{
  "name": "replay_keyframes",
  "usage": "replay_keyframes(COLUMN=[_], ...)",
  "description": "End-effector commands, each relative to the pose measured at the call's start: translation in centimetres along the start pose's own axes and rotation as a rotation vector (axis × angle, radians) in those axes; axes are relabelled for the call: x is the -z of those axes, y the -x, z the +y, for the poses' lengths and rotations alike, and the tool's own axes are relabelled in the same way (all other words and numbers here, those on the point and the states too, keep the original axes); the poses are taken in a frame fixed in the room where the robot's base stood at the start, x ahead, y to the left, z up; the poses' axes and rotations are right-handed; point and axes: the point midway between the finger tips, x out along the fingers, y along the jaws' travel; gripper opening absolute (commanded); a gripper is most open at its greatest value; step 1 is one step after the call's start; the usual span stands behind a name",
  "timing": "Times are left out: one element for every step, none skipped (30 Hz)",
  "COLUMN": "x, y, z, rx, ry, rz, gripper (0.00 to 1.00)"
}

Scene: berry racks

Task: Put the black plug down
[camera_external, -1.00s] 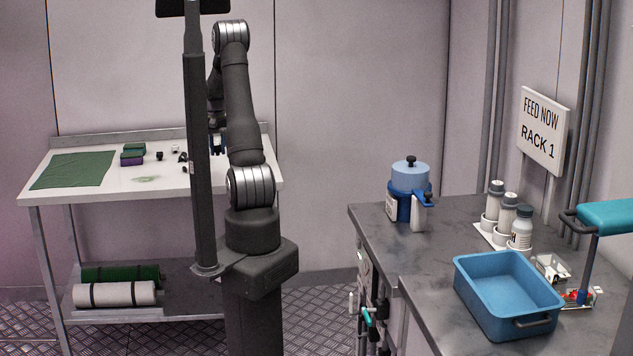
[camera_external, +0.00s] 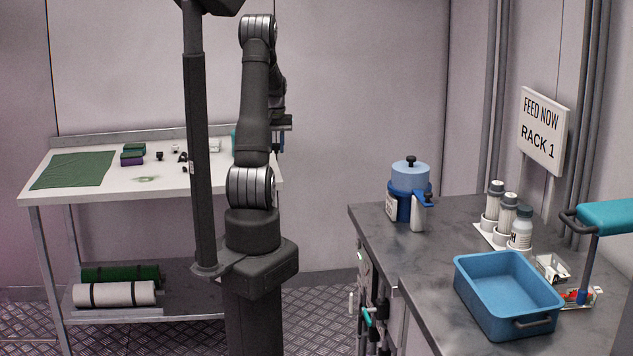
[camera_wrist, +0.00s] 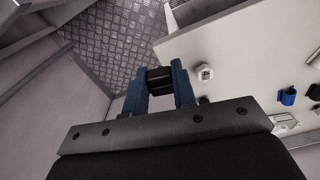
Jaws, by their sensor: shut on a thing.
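The black plug (camera_wrist: 159,82) is held between the blue fingers of my gripper (camera_wrist: 161,76) in the wrist view. My gripper is shut on it. The plug is in the air, with the patterned floor and the edge of the white table (camera_wrist: 225,45) behind it. In the external view my gripper (camera_external: 281,138) shows small and partly hidden behind my arm, near the right end of the white table (camera_external: 110,190). The plug cannot be made out there.
A white round piece (camera_wrist: 204,73), a blue piece (camera_wrist: 288,96) and a dark piece (camera_wrist: 314,91) lie on the table. A green mat (camera_external: 72,170) and stacked green and purple blocks (camera_external: 133,154) lie at its left. A blue bin (camera_external: 505,295) stands on the right counter.

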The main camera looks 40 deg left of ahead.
Motion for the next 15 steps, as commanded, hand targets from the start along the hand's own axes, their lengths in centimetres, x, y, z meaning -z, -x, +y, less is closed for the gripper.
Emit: replay_keyframes(x=[-0.6,-1.0,-1.5,-1.9,-2.4,-3.0,-3.5,-4.1,-4.8,-5.4,-6.0,-6.9,-7.5,-8.2,-9.2], y=[0.0,0.0,0.0,0.0,0.0,-0.1,-0.1,-0.1,-0.1,-0.1,-0.1,-0.1,-0.2,-0.2,-0.2], z=[2.3,3.5,5.0,6.1,7.2,8.7,9.8,10.9,12.3,13.3,14.3,15.6,16.5,17.5,18.7], rx=[0.000,0.000,0.000,0.000,0.000,0.000,0.000,0.000,0.000,0.000,0.000,0.000,0.000,0.000,0.000], ry=[-0.041,-0.063,-0.092,-0.113,-0.134,-0.163,-0.184,-0.206,-0.234,-0.255,-0.276,-0.304,-0.326,-0.347,-0.376], rz=[0.000,-0.001,-0.001,-0.001,0.000,0.000,-0.001,0.000,0.000,0.000,0.000,0.000,0.000,0.000,-0.001], gripper=[0.04,0.04,0.04,0.04,0.04,0.04,0.04,0.04,0.04,0.04,0.04,0.04,0.04,0.04,0.04])
